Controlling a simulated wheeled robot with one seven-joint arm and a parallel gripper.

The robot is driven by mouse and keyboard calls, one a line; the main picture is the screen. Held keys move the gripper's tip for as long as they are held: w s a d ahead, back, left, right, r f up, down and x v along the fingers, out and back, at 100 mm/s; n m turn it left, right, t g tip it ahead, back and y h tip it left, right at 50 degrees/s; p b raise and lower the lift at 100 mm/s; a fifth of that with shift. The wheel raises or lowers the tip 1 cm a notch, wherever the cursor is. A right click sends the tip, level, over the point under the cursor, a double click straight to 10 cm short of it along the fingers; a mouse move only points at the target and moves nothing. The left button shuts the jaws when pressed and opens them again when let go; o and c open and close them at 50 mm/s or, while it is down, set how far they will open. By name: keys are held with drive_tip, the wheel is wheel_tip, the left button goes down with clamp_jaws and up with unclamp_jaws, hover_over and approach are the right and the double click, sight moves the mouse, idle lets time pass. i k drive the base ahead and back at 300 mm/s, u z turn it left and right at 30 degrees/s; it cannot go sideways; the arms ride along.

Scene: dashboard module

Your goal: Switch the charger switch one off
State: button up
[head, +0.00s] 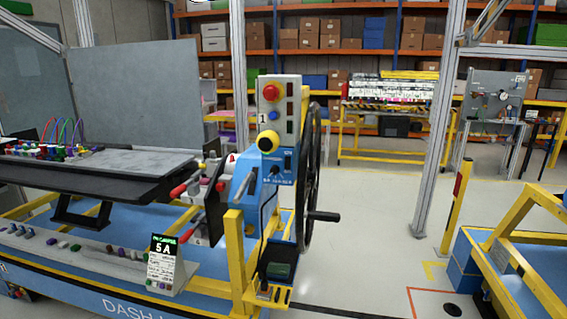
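A grey control box (278,115) stands upright on the dashboard module (150,285), near the middle of the head view. My gripper is not in view.
A black handwheel (310,180) with a handle sticks out right of the box. Red-handled levers (190,182) are left of it. Grey floor (370,235) is free to the right, before a metal post (437,140).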

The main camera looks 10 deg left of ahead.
sight(287, 164)
drive_tip(key=k, duration=1.3)
drive_tip(key=u, duration=0.6)
drive_tip(key=i, duration=1.7)
